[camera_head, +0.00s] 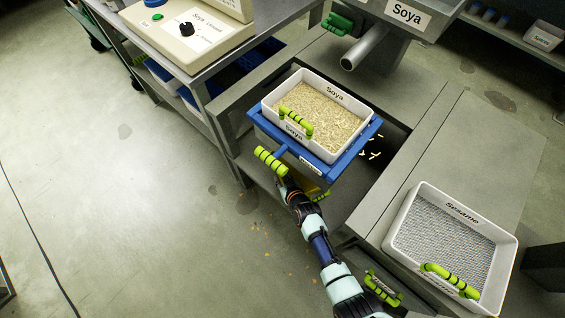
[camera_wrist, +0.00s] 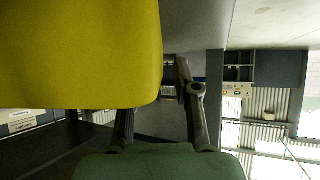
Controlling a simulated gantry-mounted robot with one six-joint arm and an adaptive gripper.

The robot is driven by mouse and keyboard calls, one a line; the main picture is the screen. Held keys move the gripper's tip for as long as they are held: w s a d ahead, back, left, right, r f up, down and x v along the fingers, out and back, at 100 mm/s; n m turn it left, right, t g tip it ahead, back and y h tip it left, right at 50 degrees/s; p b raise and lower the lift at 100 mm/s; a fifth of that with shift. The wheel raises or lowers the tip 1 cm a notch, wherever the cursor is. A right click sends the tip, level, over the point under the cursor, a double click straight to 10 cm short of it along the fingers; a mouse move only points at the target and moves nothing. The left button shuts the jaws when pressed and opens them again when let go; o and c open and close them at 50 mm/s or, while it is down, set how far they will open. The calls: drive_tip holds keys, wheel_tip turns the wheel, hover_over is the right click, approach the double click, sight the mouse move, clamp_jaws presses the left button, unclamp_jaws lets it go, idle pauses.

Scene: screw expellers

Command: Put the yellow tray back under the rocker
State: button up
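No wholly yellow tray can be made out in the head view. A white tray labelled Soya (camera_head: 356,138), with a yellow-green handle and pale grain in it, sits on a blue frame (camera_head: 350,165) under the metal spout. The blue frame has a yellow-green, black-banded handle (camera_head: 270,161) at its front left. My gripper (camera_head: 283,181) is at this handle. In the wrist view a large yellow surface (camera_wrist: 80,50) fills the upper left, close to the fingers (camera_wrist: 158,115). It hides part of them, so I cannot tell whether they grip it.
A white tray labelled Sesame (camera_head: 411,219) stands on the bench at right. A metal spout (camera_head: 365,48) hangs above the Soya tray. A cream control box (camera_head: 185,35) stands at the upper left. Pale bits lie right of the blue frame. The floor at left is open.

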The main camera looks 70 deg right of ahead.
drive_tip(key=shift+r, duration=0.2)
drive_tip(key=p+v, duration=0.6)
drive_tip(key=v, duration=0.6)
drive_tip(key=shift+w, duration=0.1)
drive_tip(key=w+a+r+n+t+y, duration=0.25)
drive_tip(key=w+a+r, duration=0.25)
drive_tip(key=w+r, duration=0.7)
drive_tip(key=w+a+r+n+t+y, duration=0.1)
drive_tip(key=w+a+r+n, duration=0.1)
drive_tip(key=w+a+r, duration=0.35)
drive_tip(key=w+a+r+n+t+y, duration=0.1)
drive_tip(key=w+a+r+n+y, duration=0.1)
drive_tip(key=a+r, duration=0.55)
drive_tip(key=s+a+r+n+y, duration=0.2)
drive_tip(key=s+a+r, duration=0.2)
drive_tip(key=a+r, duration=0.8)
wheel_tip(320, 180, up, 2)
drive_tip(key=shift+r, duration=0.15)
